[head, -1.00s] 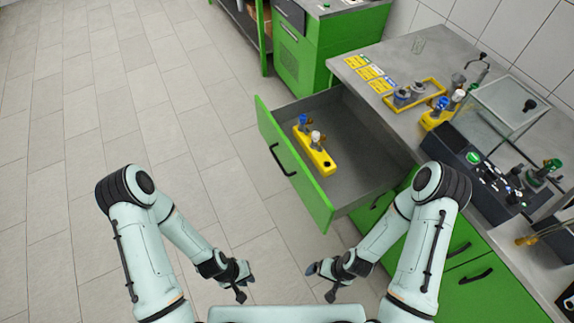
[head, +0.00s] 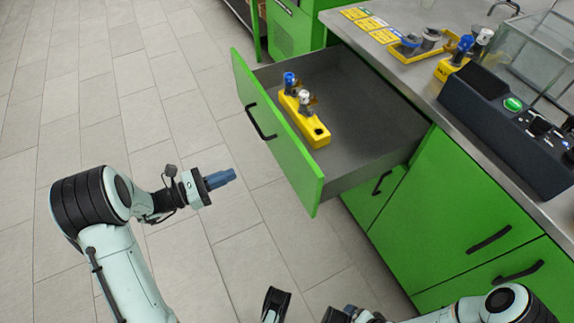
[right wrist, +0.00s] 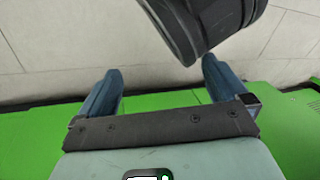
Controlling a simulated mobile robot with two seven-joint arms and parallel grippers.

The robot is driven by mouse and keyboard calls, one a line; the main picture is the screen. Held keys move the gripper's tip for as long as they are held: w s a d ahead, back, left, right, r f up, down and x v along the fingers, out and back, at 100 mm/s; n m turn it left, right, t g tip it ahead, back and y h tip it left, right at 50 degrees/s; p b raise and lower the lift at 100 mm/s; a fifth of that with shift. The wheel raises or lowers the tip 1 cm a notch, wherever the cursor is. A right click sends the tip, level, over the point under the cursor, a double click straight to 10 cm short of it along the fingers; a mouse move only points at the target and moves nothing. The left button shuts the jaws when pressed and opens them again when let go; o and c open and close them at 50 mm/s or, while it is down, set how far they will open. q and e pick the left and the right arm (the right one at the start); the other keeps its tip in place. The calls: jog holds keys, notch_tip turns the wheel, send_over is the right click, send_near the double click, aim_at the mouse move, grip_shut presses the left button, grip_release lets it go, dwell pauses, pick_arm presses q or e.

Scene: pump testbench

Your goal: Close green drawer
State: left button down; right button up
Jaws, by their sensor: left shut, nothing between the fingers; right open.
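The green drawer (head: 280,130) is pulled out from the bench in the head view. A black handle (head: 258,122) is on its front. Inside stands a yellow block (head: 304,120) with blue-topped and white-topped fittings. My left gripper (head: 233,176) is shut and empty, in front of and below the drawer front, apart from it and pointing right. My right gripper is open and empty in the right wrist view (right wrist: 161,66). In the head view the right arm is at the bottom edge, and its gripper is partly cut off.
The grey bench top (head: 408,86) holds a yellow tray (head: 420,52), a black control box (head: 505,125) and a glass tank (head: 540,50). Closed green fronts (head: 440,215) lie right of the drawer. Bare tiled floor (head: 110,110) is at left.

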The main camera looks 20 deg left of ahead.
aim_at(282, 152)
pick_arm(q)
jog(key=x, duration=0.4)
jog(key=b+x, duration=0.1)
jog(key=x, duration=0.8)
jog(key=shift+w+d+r+b, duration=0.2)
jog(key=shift+w+r+b, duration=0.2)
pick_arm(e)
jog(key=w, duration=0.1)
jog(key=w+d+f, duration=0.1)
jog(key=f, duration=0.1)
jog(key=shift+w+d+t+h, duration=0.25)
jog(key=shift+w+t+h, duration=0.05)
jog(key=shift+w+t, duration=0.1)
pick_arm(q)
jog(key=shift+d, duration=0.1)
